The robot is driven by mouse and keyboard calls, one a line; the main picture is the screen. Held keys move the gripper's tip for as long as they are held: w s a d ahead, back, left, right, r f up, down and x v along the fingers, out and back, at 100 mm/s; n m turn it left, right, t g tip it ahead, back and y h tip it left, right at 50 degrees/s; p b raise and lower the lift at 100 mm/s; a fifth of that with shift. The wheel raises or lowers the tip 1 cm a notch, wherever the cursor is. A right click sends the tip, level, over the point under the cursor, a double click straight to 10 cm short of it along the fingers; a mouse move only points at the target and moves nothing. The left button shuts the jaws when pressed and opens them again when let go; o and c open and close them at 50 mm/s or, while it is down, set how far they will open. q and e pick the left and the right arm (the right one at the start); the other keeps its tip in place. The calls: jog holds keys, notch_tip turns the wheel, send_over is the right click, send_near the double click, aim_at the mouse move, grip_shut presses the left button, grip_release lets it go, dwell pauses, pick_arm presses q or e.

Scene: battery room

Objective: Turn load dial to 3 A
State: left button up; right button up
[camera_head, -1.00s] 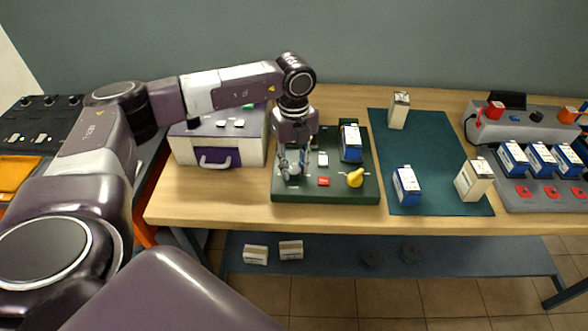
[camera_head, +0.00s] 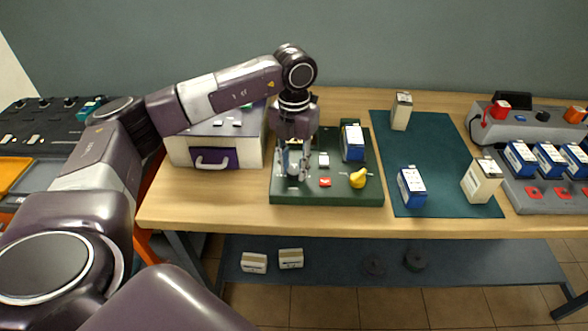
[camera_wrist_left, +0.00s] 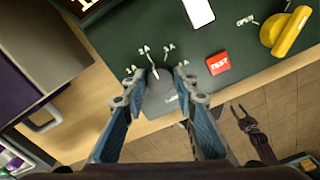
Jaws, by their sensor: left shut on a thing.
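The load dial (camera_wrist_left: 159,88) is a dark grey knob with a pale pointer on the green test panel (camera_wrist_left: 110,38). In the left wrist view its pointer is toward the gap between the 2A and 3A marks; the exact setting is hard to tell. My left gripper (camera_wrist_left: 158,92) has its fingers on either side of the dial and is shut on it. In the head view the left gripper (camera_head: 292,174) points down at the panel's front left and partly hides the dial. My right gripper (camera_wrist_left: 246,116) shows small in the left wrist view, fingers apart, over the floor.
On the panel are a red test button (camera_head: 325,182), a yellow lever (camera_head: 358,178) and a blue battery (camera_head: 353,143). A white and purple case (camera_head: 240,152) stands close left. A dark green mat (camera_head: 437,150) with several batteries lies right.

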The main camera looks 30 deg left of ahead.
aim_at(293, 170)
pick_arm(q)
jog(key=m+b, duration=0.1)
jog(key=m, duration=0.3)
jog(key=shift+m, duration=0.3)
jog(key=shift+m+b, duration=0.65)
jog(key=shift+m, duration=1.05)
jog(key=shift+r, duration=0.1)
jog(key=o, duration=1.2)
notch_tip(293, 170, up, 12)
jog(key=shift+f, duration=0.1)
